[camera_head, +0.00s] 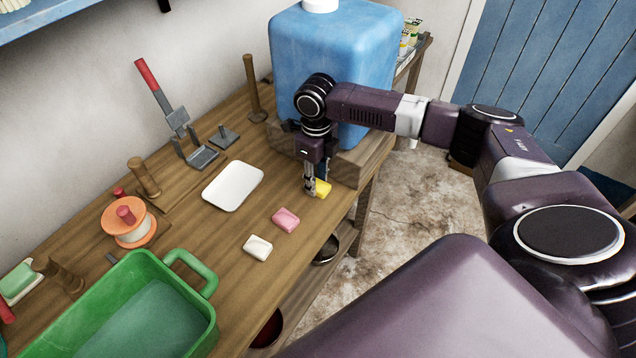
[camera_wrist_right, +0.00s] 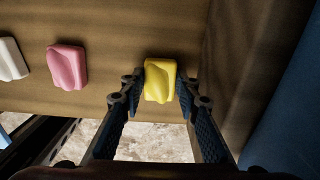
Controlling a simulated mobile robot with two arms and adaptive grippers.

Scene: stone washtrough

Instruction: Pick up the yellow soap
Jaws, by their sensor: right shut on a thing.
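The yellow soap (camera_head: 322,188) is a small rounded bar near the table's right end, partly hidden by my right gripper (camera_head: 316,184) in the head view. My right gripper points down at it. In the right wrist view the yellow soap (camera_wrist_right: 160,80) sits between the two fingertips of the right gripper (camera_wrist_right: 160,86), which touch its sides. The gripper is shut on it. I cannot tell whether the soap is lifted off the wood. My left gripper is not in view.
A pink soap (camera_head: 286,220) and a white soap (camera_head: 257,248) lie to the left along the front edge. A white dish (camera_head: 233,186) lies behind them. A blue tank (camera_head: 335,62) stands on a wooden block close behind the gripper. A green basin (camera_head: 150,310) is at front left.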

